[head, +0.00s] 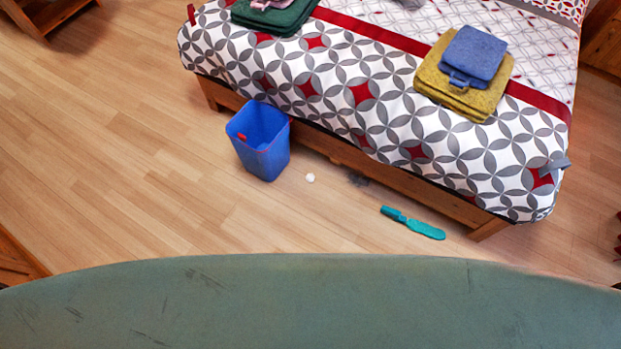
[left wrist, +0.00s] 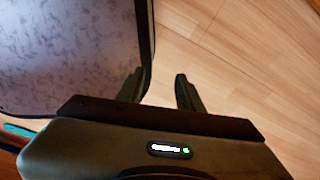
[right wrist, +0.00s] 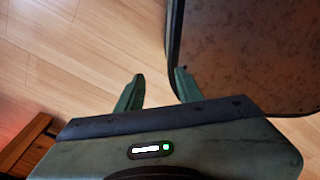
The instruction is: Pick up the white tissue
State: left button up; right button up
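The white tissue (head: 310,178) is a small crumpled ball on the wooden floor in the head view. It lies just right of the blue bin (head: 262,142), in front of the bed. My left gripper (left wrist: 158,88) shows in the left wrist view with its fingers apart and only floor between them. My right gripper (right wrist: 158,88) shows in the right wrist view, also with fingers apart and nothing between them. Neither gripper shows in the head view, and the tissue is in neither wrist view.
A grey dust clump (head: 358,179) and a teal brush-like object (head: 412,222) lie on the floor right of the tissue. The bed (head: 390,110) carries folded cloths (head: 432,82) and stands behind them. Floor to the left (head: 110,150) is clear.

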aim_at(309, 177)
jog(key=i+l+u, duration=0.1)
jog(key=l, duration=0.25)
jog(key=i+l+u, duration=0.1)
jog(key=i+l, duration=0.45)
jog(key=l, duration=0.25)
jog(key=u, duration=0.05)
